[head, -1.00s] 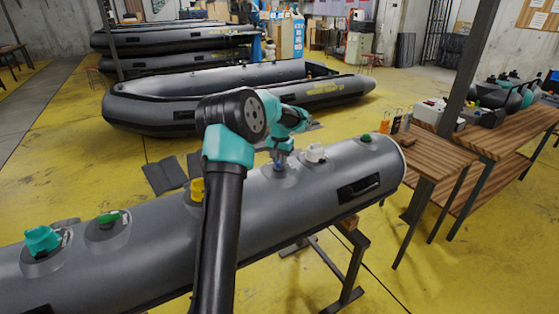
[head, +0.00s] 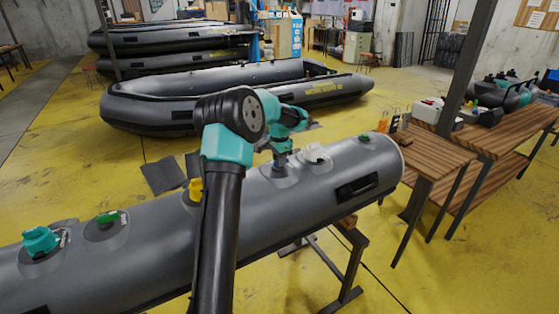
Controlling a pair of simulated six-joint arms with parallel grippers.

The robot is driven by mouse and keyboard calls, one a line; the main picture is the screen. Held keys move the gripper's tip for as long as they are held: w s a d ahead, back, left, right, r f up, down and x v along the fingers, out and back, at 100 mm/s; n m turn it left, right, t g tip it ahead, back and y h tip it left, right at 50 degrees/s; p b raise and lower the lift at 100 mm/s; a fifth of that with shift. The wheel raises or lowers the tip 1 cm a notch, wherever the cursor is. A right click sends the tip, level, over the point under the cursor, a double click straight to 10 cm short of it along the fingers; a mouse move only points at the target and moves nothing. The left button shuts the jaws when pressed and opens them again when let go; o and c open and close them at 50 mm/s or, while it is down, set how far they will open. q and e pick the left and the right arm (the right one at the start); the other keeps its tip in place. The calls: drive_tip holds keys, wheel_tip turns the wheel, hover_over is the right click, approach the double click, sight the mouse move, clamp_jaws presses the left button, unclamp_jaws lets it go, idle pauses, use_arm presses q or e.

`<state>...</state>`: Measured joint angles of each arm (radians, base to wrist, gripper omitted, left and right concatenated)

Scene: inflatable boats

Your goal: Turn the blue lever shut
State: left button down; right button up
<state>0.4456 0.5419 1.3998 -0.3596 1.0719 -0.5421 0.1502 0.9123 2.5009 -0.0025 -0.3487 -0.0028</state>
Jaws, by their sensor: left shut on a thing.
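A long grey inflatable tube (head: 262,222) lies across the view with a row of coloured valves on top. My left arm reaches over it. My left gripper (head: 281,158) points down at the valve seat between the yellow valve (head: 196,189) and the white valve (head: 315,151). It is shut on the blue lever there, which the gripper and wrist mostly hide. The lever's exact angle cannot be told. My right gripper is not in view.
A teal valve (head: 40,241) and a green valve (head: 107,217) stand on the tube's left; another green valve (head: 364,137) stands at its right end. A wooden table (head: 440,160) is at right. An inflatable boat (head: 240,95) lies behind.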

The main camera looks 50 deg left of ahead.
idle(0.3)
use_arm(q)
drive_tip(key=c, duration=1.1)
unclamp_jaws()
wheel_tip(320, 180, up, 18)
drive_tip(key=shift+f, duration=0.25)
